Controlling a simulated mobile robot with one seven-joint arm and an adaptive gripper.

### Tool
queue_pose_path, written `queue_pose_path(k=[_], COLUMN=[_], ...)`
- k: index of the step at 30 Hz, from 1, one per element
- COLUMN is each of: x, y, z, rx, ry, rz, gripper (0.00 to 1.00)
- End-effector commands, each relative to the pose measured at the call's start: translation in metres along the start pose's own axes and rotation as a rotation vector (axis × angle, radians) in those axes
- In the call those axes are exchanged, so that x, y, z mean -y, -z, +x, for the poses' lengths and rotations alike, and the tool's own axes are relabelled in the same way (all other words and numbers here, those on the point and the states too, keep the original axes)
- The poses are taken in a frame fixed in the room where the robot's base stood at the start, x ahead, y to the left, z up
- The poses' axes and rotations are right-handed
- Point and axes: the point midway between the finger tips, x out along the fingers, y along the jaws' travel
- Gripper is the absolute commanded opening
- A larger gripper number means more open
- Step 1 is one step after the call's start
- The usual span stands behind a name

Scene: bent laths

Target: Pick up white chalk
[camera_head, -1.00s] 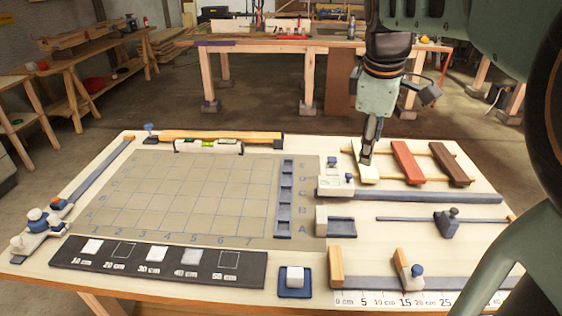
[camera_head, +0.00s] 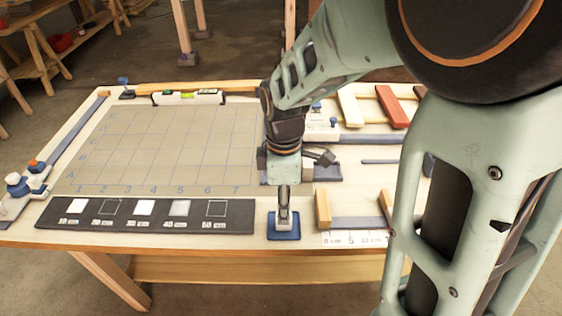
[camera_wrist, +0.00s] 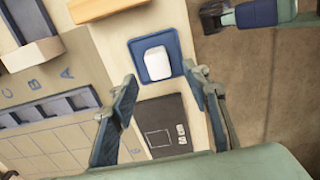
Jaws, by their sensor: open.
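The white chalk (camera_wrist: 157,63) is a small rounded white block resting in a square blue tray (camera_wrist: 178,54). In the head view the blue tray (camera_head: 284,236) sits at the table's front edge, and my gripper mostly hides the chalk. My gripper (camera_head: 284,212) points down over the tray. In the wrist view its open fingers (camera_wrist: 160,79) stand apart with nothing between their tips, and the chalk lies just beyond them. I cannot tell the exact height above the chalk.
A black sample board (camera_head: 180,229) with white squares lies just left of the tray. A wooden-ended ruler jig (camera_head: 323,208) stands close on the right. The gridded mat (camera_head: 170,150) is clear. A white lath (camera_head: 350,107) and a red lath (camera_head: 391,106) lie at the back right.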

Motion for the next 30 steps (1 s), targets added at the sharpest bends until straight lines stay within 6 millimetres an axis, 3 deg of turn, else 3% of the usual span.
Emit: queue_pose_path(k=[15,24,30], x=[-0.002,-0.003,-0.003], y=[-0.001,-0.001,-0.001], z=[0.058,0.062,0.062], rx=[0.001,0.000,0.000], ry=[0.002,-0.001,-0.001], rz=[-0.001,0.000,0.000], gripper=[0.43,0.43,0.23])
